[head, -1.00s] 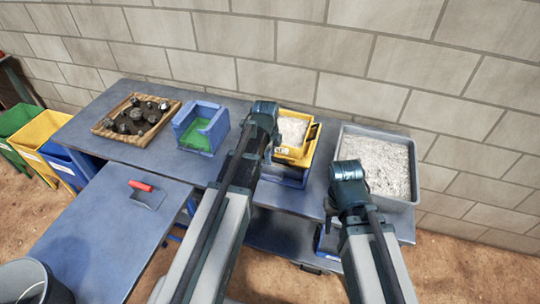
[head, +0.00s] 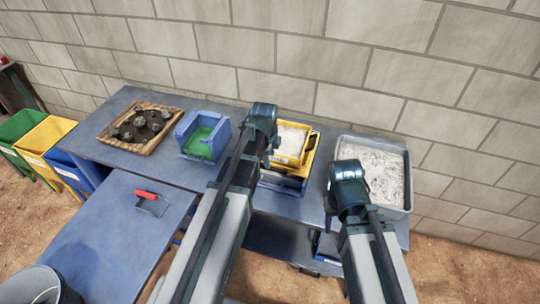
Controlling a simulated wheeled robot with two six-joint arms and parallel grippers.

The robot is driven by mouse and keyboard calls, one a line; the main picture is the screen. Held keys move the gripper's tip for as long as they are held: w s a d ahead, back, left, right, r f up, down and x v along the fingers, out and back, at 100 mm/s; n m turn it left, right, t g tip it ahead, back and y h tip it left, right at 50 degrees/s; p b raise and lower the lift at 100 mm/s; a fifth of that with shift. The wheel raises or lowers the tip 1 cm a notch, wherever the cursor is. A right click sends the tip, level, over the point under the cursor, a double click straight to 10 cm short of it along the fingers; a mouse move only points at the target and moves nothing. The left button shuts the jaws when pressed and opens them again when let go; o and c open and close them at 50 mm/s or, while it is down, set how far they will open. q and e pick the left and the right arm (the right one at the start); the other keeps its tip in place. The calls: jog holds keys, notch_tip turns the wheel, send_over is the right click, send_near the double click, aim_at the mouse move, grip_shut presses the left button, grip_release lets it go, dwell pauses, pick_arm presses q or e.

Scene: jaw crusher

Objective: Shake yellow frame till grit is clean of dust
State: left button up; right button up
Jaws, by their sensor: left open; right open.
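The yellow frame (head: 309,149) sits on top of a blue box (head: 284,182) on the bench, with pale grit (head: 291,139) inside it. My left arm covers its left side. My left gripper (head: 270,155) is at the frame's left edge and open; its fingers are mostly hidden behind the wrist, and I cannot tell whether they touch the frame. The grey tray (head: 407,190) holds pale grit or dust.
A blue bin with a green floor (head: 207,135) and a wooden tray (head: 157,143) of dark rocks stand left on the bench (head: 115,104). A red-handled scraper (head: 151,203) lies on the lower table (head: 120,240). A bucket (head: 30,285) and coloured bins (head: 45,135) are left.

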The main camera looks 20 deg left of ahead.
pick_arm(q)
notch_tip(320, 180, up, 8)
jog(key=s+p, duration=0.1)
jog(key=p, duration=0.5)
jog(key=shift+s+p, duration=0.3)
jog(key=shift+p, duration=0.1)
pick_arm(e)
notch_tip(320, 180, up, 8)
pick_arm(q)
jog(key=s+d+f+n+g+b, duration=0.1)
jog(key=s+d+f+n+b, duration=0.3)
jog(key=s, duration=0.5)
jog(key=s+d+f+n+g+y+b, duration=0.1)
jog(key=s+d+f+n+b, duration=0.4)
jog(key=s+d+n, duration=0.4)
jog(key=shift+d+n, duration=0.3)
jog(key=shift+n, duration=0.5)
pick_arm(e)
notch_tip(320, 180, down, 9)
